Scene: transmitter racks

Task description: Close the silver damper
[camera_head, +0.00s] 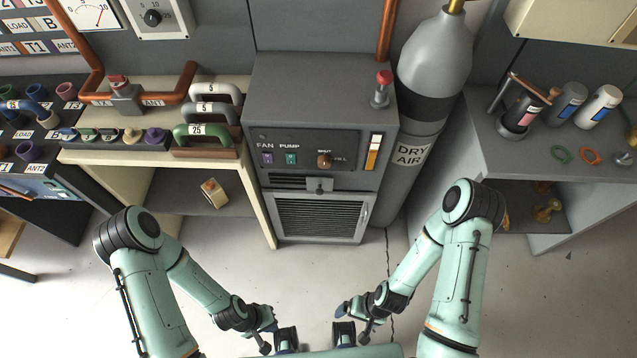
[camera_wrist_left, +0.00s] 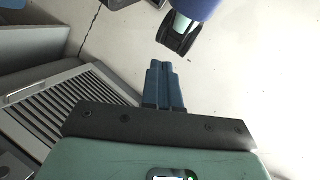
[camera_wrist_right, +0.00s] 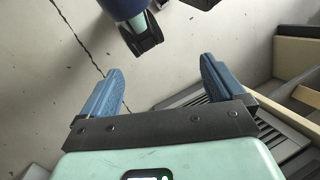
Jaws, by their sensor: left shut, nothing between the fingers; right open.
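The grey cabinet (camera_head: 330,100) stands in the middle of the head view. On its front, under the switch panel, is a narrow strip with dark slots at left and a small knob (camera_head: 319,187) near its middle. This looks like the silver damper; its plate is too small to make out clearly. My left gripper (camera_head: 286,340) is shut and empty, low in front of the cabinet, apart from it; it shows in the left wrist view (camera_wrist_left: 166,70). My right gripper (camera_head: 344,333) is open and empty beside it, with spread fingers in the right wrist view (camera_wrist_right: 160,78).
A louvred grille door (camera_head: 320,218) with a side handle lies below the strip. A dry air cylinder (camera_head: 432,75) stands right of the cabinet. A bench with coloured handles (camera_head: 205,130) is at left, a grey bench (camera_head: 530,170) at right. The floor before the cabinet is clear.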

